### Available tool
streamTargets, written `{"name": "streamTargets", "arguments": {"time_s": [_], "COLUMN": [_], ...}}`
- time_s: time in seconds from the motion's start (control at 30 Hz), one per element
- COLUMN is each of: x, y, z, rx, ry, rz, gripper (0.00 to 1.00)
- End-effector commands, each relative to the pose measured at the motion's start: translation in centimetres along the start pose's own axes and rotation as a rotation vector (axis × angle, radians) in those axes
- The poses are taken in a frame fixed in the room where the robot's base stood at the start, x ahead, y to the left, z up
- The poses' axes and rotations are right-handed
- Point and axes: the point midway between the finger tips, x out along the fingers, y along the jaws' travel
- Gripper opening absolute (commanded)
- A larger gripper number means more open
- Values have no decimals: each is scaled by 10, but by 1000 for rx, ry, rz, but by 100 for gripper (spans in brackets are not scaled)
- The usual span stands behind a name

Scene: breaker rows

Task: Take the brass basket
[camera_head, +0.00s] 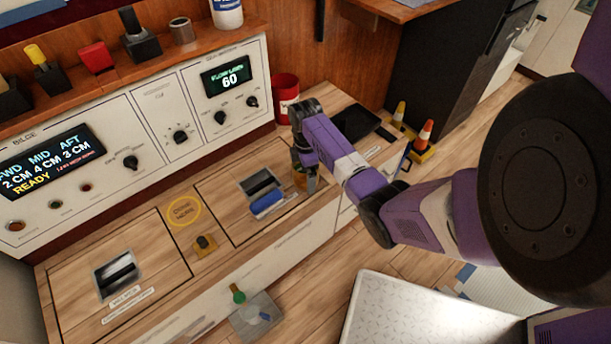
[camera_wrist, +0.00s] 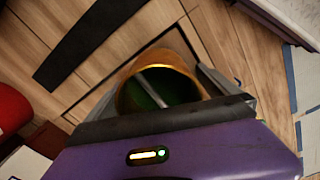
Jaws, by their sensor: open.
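The brass basket (camera_head: 299,180) stands on the wooden console top, partly hidden by my gripper (camera_head: 304,176) in the head view. In the wrist view the brass basket (camera_wrist: 158,66) is a round, open-topped cup with a brass rim, a dark green inside and a pale bar across it. My gripper (camera_wrist: 165,88) is open, with a finger at either side of the basket. Whether the fingers touch its wall is unclear.
A blue roll-like piece (camera_head: 269,203) lies by a dark slot left of the gripper. The upright control panel (camera_head: 150,125) bounds the back.

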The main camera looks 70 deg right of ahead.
Motion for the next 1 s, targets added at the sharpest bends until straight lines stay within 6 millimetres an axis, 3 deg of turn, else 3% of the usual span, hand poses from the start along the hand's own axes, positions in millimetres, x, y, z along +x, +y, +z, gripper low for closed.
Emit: {"name": "streamTargets", "arguments": {"time_s": [0.27,0.63,1.0], "x": [4,4,-2], "y": [0,0,1], "z": [0,0,0], "rx": [1,1,0], "ry": [0,0,0], "rz": [1,1,3], "gripper": [97,25,24]}}
